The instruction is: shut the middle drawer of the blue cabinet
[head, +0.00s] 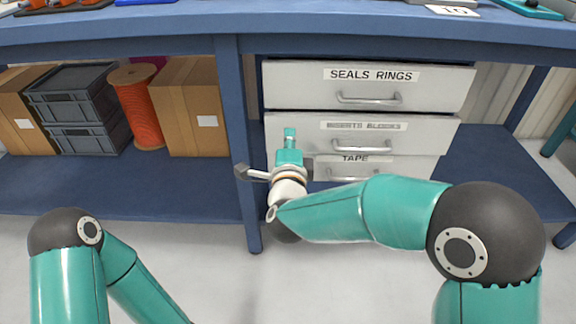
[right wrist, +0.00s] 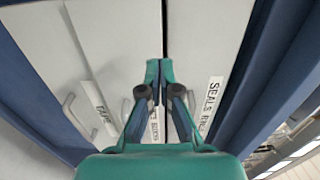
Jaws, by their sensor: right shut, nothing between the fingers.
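The blue cabinet (head: 228,120) holds a stack of white drawers under its top. The middle drawer (head: 400,144), with a blurred label and a bar handle, lies below the "SEALS RINGS" drawer (head: 290,90). Its lower edge overlaps the top of the "TAPE" drawer (head: 405,170), so it seems to stand out a little; how far is hard to tell. My right gripper (head: 290,131) is shut and empty before the middle drawer's left part. In the right wrist view its closed tips (right wrist: 158,63) point at the drawer fronts; contact is unclear. My left gripper is out of view.
Left of the drawers, the lower shelf (head: 120,182) carries cardboard boxes (head: 190,105), stacked grey crates (head: 80,100) and an orange cable reel (head: 140,110). A blue cabinet leg (head: 250,225) stands close to my right wrist. The floor in front is clear.

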